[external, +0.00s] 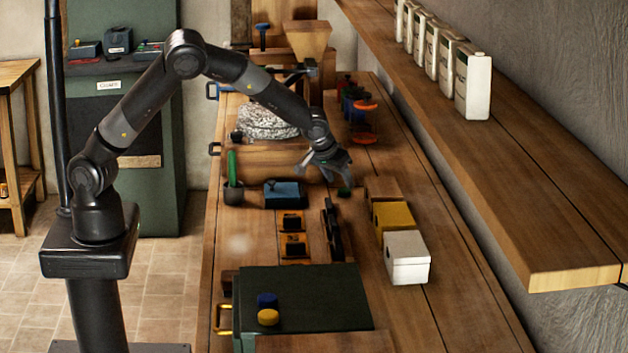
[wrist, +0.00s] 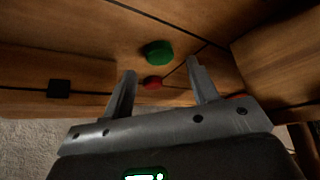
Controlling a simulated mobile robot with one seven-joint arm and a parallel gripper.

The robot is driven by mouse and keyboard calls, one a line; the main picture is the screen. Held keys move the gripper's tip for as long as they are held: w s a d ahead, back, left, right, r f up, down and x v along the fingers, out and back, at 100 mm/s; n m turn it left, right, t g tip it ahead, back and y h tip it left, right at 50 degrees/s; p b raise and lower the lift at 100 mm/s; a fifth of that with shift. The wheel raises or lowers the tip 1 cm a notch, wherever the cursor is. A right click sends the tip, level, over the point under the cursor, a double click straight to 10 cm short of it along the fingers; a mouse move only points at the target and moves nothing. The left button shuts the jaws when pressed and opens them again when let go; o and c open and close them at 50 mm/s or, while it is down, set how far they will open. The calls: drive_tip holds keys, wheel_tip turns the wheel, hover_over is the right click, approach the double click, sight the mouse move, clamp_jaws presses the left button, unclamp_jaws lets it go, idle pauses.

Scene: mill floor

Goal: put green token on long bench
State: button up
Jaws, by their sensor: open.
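The green token (external: 344,191) is a small round disc on the wooden top of the long bench (external: 452,300), just below my gripper (external: 336,168). In the wrist view the green token (wrist: 158,52) lies on bare wood beside a dark seam, just beyond the fingertips. The fingers are apart from the token in the wrist view; the exact height gap is hard to judge.
A red disc (wrist: 152,83) shows between the fingers. Yellow (external: 393,217) and white (external: 407,257) boxes stand right of the gripper. A blue box (external: 284,194) and a wooden crate (external: 262,159) are left. A shelf (external: 560,240) with white containers overhangs the right.

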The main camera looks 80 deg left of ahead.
drive_tip(key=s+d+r+m+h, duration=0.1)
drive_tip(key=s+d+r, duration=0.2)
drive_tip(key=s+r, duration=0.45)
drive_tip(key=s+d+r+m+h, duration=0.1)
drive_tip(key=s+d+r+h, duration=0.1)
drive_tip(key=s+r, duration=0.55)
drive_tip(key=s+d+r+m, duration=0.2)
drive_tip(key=s, duration=0.7)
drive_tip(key=s+d+r+m+t, duration=0.1)
drive_tip(key=s+d+r+m, duration=0.1)
drive_tip(key=s, duration=0.7)
drive_tip(key=s+d+r+m+h, duration=0.1)
drive_tip(key=s+d+m, duration=0.2)
drive_tip(key=s, duration=0.6)
drive_tip(key=shift+r, duration=0.4)
